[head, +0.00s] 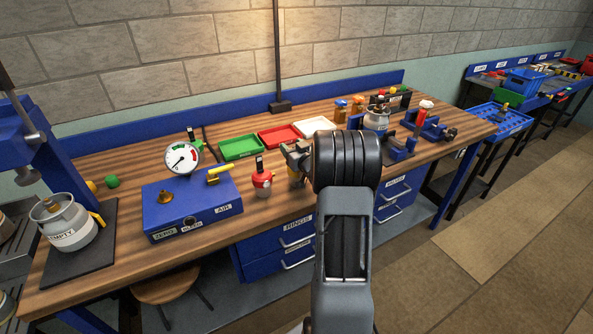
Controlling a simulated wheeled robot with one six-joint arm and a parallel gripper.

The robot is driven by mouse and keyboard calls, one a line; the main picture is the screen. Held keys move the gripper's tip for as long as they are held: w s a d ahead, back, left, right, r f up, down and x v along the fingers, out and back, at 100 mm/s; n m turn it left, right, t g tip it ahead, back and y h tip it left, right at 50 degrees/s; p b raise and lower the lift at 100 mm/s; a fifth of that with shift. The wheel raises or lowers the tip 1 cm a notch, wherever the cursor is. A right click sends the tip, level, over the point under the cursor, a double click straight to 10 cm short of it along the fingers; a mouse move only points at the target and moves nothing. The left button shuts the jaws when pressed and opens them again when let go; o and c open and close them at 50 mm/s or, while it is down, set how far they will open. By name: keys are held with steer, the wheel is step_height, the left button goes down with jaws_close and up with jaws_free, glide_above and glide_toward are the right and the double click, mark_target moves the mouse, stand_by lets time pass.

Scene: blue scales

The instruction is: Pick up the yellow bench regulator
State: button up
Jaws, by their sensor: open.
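A red regulator-like item (262,181) with a black top stands close on the left. A blue box (192,212) with a gauge and yellow lever is farther left. Green (241,147), red (279,136) and white (314,127) trays lie behind. Blue fixtures (398,149) stand to the right.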

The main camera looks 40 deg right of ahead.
steer(key=shift+c, duration=0.3)
jaws_close()
stand_by(0.5)
